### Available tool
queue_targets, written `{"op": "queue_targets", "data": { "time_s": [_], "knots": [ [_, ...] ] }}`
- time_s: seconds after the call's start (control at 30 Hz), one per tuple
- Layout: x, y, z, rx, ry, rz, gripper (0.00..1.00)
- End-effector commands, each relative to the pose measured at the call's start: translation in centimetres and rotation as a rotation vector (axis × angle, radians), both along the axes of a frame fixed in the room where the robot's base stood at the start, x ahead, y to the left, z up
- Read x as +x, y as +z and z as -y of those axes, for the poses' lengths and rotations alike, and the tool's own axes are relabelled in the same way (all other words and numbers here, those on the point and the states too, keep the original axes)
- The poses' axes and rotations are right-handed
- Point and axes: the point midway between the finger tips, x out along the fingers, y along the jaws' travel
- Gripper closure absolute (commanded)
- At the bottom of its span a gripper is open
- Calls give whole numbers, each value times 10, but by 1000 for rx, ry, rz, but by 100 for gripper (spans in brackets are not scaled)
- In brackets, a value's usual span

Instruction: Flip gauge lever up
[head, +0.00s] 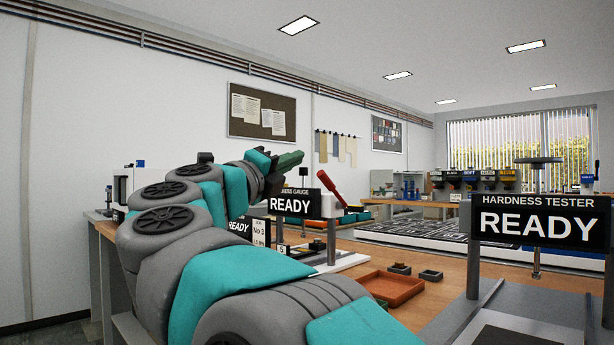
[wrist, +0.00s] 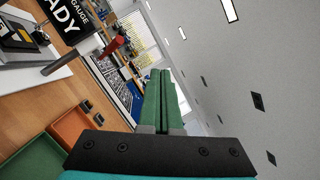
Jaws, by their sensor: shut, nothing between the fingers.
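The gauge's lever has a red grip (head: 331,187), leaning up and to the left beside the right edge of the gauge's READY sign (head: 292,204). My gripper (head: 292,160), with dark green fingers, is shut and empty. In the head view it appears above the sign and to the upper left of the red grip. In the wrist view the two fingers (wrist: 161,100) lie together.
An orange tray (head: 391,288) and small dark blocks (head: 430,275) sit on the wooden bench in front of the gauge. The hardness tester's sign (head: 540,221) stands at the right. In the wrist view a green tray (wrist: 38,160) lies at the lower left.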

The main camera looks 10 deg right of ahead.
Motion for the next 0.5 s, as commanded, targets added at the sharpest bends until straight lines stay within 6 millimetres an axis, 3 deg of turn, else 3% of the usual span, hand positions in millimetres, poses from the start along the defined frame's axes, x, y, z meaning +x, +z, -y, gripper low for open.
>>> {"op": "queue_targets", "data": {
  "time_s": [0.2, 0.5],
  "knots": [
    [-19, 14, -19, -1, 4, 1, 100],
    [-25, 17, -22, 0, 1, 1, 100]
  ]
}}
